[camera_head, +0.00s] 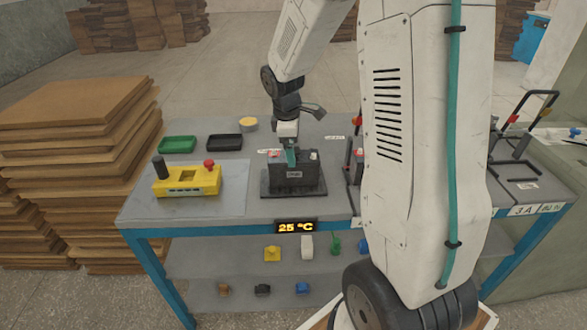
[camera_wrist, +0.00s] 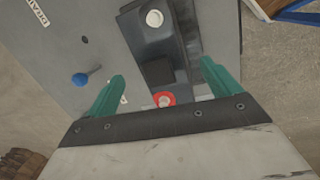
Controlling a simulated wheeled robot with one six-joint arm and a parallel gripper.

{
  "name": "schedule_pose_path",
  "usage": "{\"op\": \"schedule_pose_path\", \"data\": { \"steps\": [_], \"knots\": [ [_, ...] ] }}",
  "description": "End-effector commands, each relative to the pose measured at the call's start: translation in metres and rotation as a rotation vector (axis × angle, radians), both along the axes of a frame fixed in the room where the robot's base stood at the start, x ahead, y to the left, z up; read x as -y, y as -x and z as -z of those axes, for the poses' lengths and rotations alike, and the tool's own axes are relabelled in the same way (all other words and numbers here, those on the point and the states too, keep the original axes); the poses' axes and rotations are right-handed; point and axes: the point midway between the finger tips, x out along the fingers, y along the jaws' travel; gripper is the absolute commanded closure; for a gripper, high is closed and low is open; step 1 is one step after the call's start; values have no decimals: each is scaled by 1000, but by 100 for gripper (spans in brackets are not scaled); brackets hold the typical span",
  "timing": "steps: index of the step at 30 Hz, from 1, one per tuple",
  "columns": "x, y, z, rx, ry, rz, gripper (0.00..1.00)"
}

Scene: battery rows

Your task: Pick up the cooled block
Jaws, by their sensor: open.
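The block (camera_head: 295,174) is a dark grey, battery-like box on a black base plate (camera_head: 311,191) on the table. It has one red and one pale terminal on top. A display (camera_head: 296,227) on the table's front edge below it reads 25 °C. My gripper (camera_head: 291,155) is over the block's top, pointing down. In the wrist view my gripper (camera_wrist: 162,69) is open, its teal fingers apart. The block (camera_wrist: 156,72) shows between and beyond them, its red-ringed terminal near the palm. Whether the fingers reach below its top is unclear.
A yellow box (camera_head: 187,181) with a red button and a black post stands left of the block. Green (camera_head: 177,145) and black (camera_head: 225,142) trays lie behind it. My arm hides part of the table's right. A blue knob (camera_wrist: 80,79) shows in the wrist view.

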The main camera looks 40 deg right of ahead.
Motion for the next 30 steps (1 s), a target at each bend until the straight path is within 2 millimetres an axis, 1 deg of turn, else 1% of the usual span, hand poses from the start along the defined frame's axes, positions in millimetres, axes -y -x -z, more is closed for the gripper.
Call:
{"op": "schedule_pose_path", "data": {
  "steps": [1,3,6,9,14,15,17,18,20,21,23,24,25,30],
  "knots": [
    [0,1,10,-3,-1,0,11],
    [1,2,20,-3,-1,2,11],
    [3,1,30,-3,0,1,11],
    [4,1,34,0,0,1,11],
    [4,0,33,1,1,1,11],
    [4,0,33,1,1,1,14],
    [4,0,33,1,1,1,31],
    [4,0,33,1,1,1,42],
    [4,0,33,0,0,1,58],
    [4,0,33,0,0,1,70],
    [4,0,33,0,0,1,86],
    [4,0,33,0,0,2,97],
    [4,0,33,0,0,1,100],
    [4,-1,32,5,1,1,100]
  ]
}}
